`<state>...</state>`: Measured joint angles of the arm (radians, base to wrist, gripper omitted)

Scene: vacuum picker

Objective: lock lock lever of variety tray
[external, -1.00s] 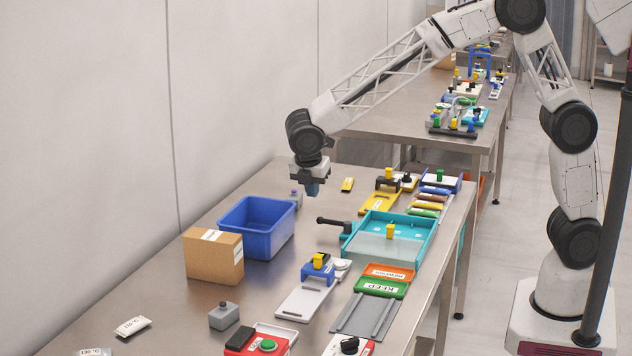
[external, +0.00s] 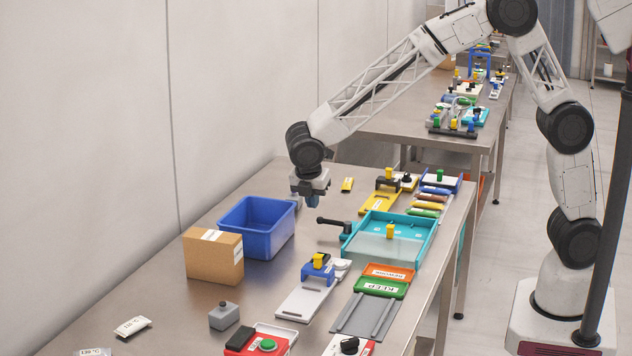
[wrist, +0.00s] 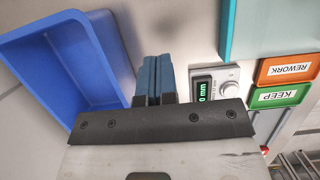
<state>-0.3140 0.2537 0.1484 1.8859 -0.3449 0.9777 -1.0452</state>
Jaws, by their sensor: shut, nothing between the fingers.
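The variety tray (external: 433,236) is a teal tray with a translucent panel and a yellow knob. A black lock lever (external: 333,222) sticks out from its left side, pointing left. My gripper (external: 312,203) hangs above and a little left of the lever's tip, apart from it, fingers down. In the wrist view my gripper (wrist: 154,62) has its blue fingers together with nothing between them. Part of the teal tray (wrist: 228,30) shows there at the upper right. I cannot make out the lever in the wrist view.
A blue bin (external: 257,227) stands left of the lever, with a cardboard box (external: 213,258) in front. A white device with a display (wrist: 215,84), a green KEEP tray (external: 380,288) and an orange REWORK tray (external: 388,272) lie nearer the camera. Yellow fixtures stand behind.

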